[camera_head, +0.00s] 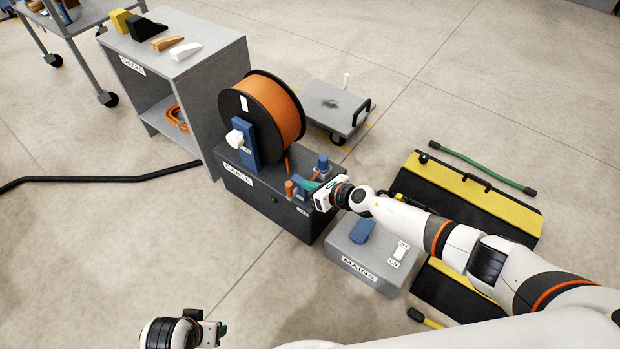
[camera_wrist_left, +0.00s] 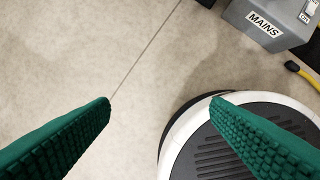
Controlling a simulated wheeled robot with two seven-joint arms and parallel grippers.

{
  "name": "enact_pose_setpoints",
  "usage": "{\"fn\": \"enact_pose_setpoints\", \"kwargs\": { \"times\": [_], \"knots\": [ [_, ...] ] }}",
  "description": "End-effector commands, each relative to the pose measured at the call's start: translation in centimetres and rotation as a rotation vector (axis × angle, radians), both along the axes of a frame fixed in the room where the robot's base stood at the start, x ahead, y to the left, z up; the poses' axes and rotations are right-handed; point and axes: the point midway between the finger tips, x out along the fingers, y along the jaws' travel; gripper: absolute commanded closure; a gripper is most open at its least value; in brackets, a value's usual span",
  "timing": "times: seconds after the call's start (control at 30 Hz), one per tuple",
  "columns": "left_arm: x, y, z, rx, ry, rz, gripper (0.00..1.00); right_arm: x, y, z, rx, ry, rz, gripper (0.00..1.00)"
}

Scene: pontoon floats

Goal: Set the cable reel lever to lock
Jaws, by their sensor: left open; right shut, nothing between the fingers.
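The cable reel (camera_head: 285,112), with orange cable and black flanges, stands on a dark box labelled CABLE (camera_head: 250,190). A short orange-topped post (camera_head: 289,188) and a blue post (camera_head: 322,163) rise from the box beside the reel; I cannot tell for sure which is the lever. A small label on the box front is too small to read. My right gripper (camera_head: 309,187) is shut and empty, over the box top close to the orange-topped post; whether they touch is unclear. My left gripper (camera_head: 220,333) is open and empty above the floor; its green fingers fill the left wrist view (camera_wrist_left: 160,102).
A grey MAINS box (camera_head: 372,258) with a blue handle and a switch stands right of the reel box, under my right arm. A grey DECK cabinet (camera_head: 205,60) with wedges stands behind left. Black-yellow ramps (camera_head: 480,205) lie right.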

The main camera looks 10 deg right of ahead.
Motion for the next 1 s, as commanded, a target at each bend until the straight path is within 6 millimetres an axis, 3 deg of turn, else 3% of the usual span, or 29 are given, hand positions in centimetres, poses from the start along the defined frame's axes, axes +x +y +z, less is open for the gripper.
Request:
{"fn": "enact_pose_setpoints", "kwargs": {
  "times": [0.1,0.33,1.0],
  "knots": [
    [-0.2,0.0,-1.8,0.001,0.013,-0.002,0.29,-0.1,0.0,0.8,0.000,0.000,0.001,1.00],
    [-0.3,0.0,-3.7,0.001,0.019,-0.003,0.29,-0.2,-0.1,1.2,0.000,0.000,0.000,1.00],
    [-0.4,0.0,-3.9,0.001,0.019,-0.003,0.29,-0.6,0.5,1.4,0.061,0.019,-0.041,1.00]
  ]
}}
